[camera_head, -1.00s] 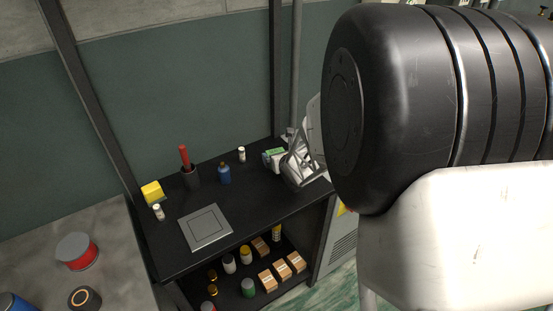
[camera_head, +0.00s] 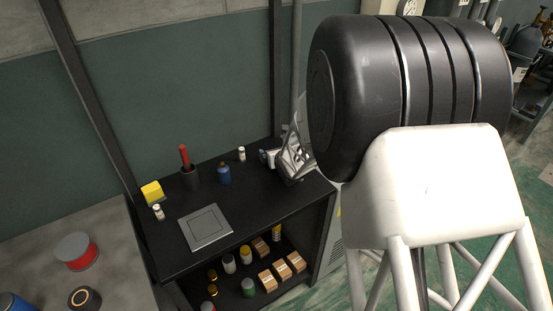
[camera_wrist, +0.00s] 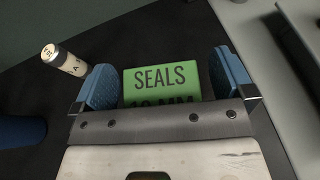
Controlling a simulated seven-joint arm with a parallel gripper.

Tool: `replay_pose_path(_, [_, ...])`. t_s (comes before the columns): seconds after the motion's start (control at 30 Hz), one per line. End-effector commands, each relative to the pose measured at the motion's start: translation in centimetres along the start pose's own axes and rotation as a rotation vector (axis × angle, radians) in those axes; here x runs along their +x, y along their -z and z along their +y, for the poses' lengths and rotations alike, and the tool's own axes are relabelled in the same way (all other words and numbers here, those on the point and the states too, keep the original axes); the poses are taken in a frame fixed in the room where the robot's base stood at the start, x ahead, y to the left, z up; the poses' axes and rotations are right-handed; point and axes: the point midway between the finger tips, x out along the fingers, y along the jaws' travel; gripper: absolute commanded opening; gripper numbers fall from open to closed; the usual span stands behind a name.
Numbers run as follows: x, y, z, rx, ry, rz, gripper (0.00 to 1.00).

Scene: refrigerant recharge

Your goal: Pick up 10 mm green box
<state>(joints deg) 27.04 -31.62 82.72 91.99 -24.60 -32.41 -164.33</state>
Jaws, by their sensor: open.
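The green box (camera_wrist: 160,78), printed "SEALS" with a partly covered "10 MM" below, lies between the two blue finger pads of my gripper (camera_wrist: 166,84) in the wrist view. My gripper is open, with a pad on each side of the box. A small gap shows at the right pad; I cannot tell whether the left pad touches. The gripper's own edge covers the lower part of the box. In the head view my gripper (camera_head: 268,158) is at the back right of the black bench, and the green box is hidden there.
The black bench (camera_head: 262,208) holds a blue bottle (camera_head: 224,174), a small white vial (camera_head: 241,154), a red-handled tool in a dark cup (camera_head: 190,178), a yellow block (camera_head: 152,192) and a grey plate (camera_head: 205,228). Cartons and bottles stand on the shelf below.

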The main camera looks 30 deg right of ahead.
Motion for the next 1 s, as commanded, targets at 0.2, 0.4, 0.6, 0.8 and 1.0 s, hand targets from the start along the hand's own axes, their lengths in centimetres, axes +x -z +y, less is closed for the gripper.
replay_pose_path(0.2, [-0.01, 0.00, 0.00, 0.000, 0.000, 0.000, 1.00])
replay_pose_path(0.4, [-0.01, 0.01, 0.00, 0.000, 0.000, 0.000, 0.69])
replay_pose_path(0.6, [-0.01, 0.00, 0.00, 0.000, 0.000, 0.000, 0.48])
replay_pose_path(0.8, [-0.03, -0.04, 0.00, 0.000, 0.000, 0.000, 0.48])
replay_pose_path(1.0, [-0.27, -0.66, 0.00, 0.000, 0.000, 0.000, 0.48])
